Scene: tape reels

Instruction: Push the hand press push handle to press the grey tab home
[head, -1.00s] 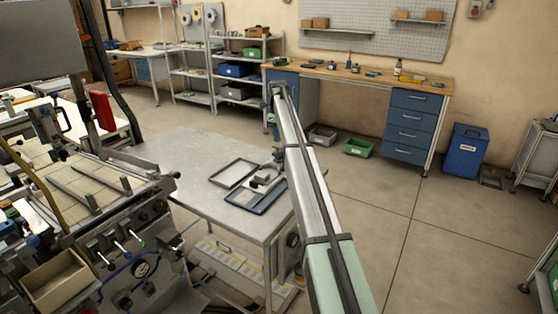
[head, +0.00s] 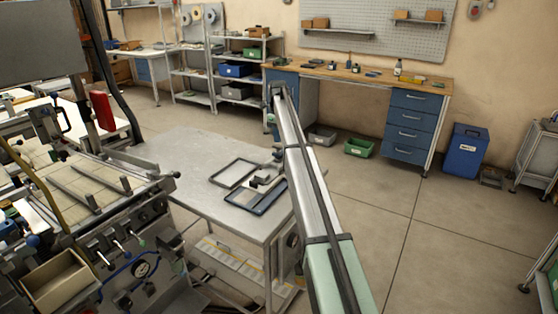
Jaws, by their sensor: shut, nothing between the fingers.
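A small dark hand press (head: 264,180) stands at the right side of the grey metal table, at the blue-rimmed tray. Its push handle and the grey tab are too small to make out. My arm reaches in from the bottom, bends at its far end and comes down behind its own link. My gripper (head: 278,156) shows only in part beside the link, close above and behind the press. It is shut and holds nothing. I cannot tell whether it touches the handle.
The blue-rimmed tray (head: 268,204) and an empty grey tray (head: 233,173) lie on the metal table (head: 185,165). A large machine with levers (head: 120,235) stands close at the left. The table's left part is bare. A workbench (head: 370,75) and shelves (head: 190,78) stand behind.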

